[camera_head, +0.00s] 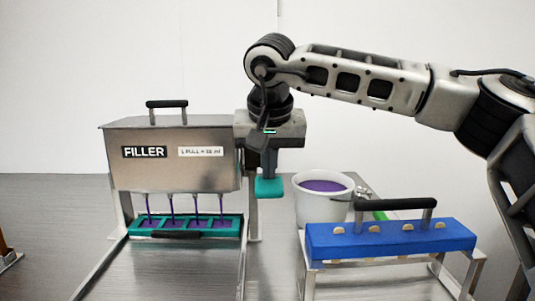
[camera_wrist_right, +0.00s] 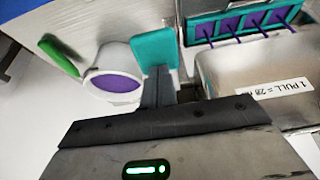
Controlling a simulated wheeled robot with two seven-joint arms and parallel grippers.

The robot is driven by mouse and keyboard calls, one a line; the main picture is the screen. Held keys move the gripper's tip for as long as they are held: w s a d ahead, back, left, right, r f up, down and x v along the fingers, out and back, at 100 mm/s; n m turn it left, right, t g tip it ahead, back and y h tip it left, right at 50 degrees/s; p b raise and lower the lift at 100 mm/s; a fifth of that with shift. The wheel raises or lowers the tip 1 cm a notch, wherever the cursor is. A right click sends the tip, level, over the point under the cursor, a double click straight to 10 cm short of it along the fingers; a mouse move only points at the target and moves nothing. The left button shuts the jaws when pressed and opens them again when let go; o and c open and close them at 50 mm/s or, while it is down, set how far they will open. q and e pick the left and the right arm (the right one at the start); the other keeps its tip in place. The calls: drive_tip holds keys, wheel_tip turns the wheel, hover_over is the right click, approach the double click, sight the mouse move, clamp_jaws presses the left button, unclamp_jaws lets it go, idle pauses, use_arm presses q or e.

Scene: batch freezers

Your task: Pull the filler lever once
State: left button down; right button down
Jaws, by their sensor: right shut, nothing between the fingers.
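The filler (camera_head: 175,172) is a steel box with a black handle on top, labelled "FILLER". Its label plate also shows in the right wrist view (camera_wrist_right: 275,88). Several purple streams run from its nozzles into the teal mould (camera_head: 135,229) below, also visible in the wrist view (camera_wrist_right: 188,36). My right gripper (camera_head: 270,187) points down just right of the filler, its teal fingertips (camera_wrist_right: 155,50) together with nothing held. I cannot clearly pick out the lever; the filler's right side is partly hidden by my gripper. Contact with it cannot be told. My left gripper is out of view.
A white bucket of purple liquid (camera_head: 322,208) stands right of my right gripper, with a green-handled tool (camera_head: 379,215) beside it. In front is a blue block holding several sticks (camera_head: 390,240), with a black handle, on a metal stand. Metal rails run forward from the filler.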

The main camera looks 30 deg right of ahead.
drive_tip(key=shift+f, duration=0.65)
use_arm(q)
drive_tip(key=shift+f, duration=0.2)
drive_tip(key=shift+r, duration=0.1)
use_arm(e)
drive_tip(key=shift+r, duration=0.15)
wheel_tip(320, 180, up, 2)
drive_tip(key=shift+r+p, duration=0.1)
drive_tip(key=shift+p, duration=0.8)
drive_tip(key=shift+r+p, duration=0.95)
wheel_tip(320, 180, up, 2)
drive_tip(key=shift+p, duration=0.9)
drive_tip(key=shift+r+p, duration=0.6)
drive_tip(key=shift+r, duration=0.05)
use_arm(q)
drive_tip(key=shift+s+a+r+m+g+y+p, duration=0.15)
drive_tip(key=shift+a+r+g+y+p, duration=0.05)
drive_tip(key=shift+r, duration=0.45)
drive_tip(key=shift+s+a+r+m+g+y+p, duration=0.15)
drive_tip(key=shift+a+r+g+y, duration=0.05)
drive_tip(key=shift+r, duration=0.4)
use_arm(e)
drive_tip(key=shift+r, duration=0.35)
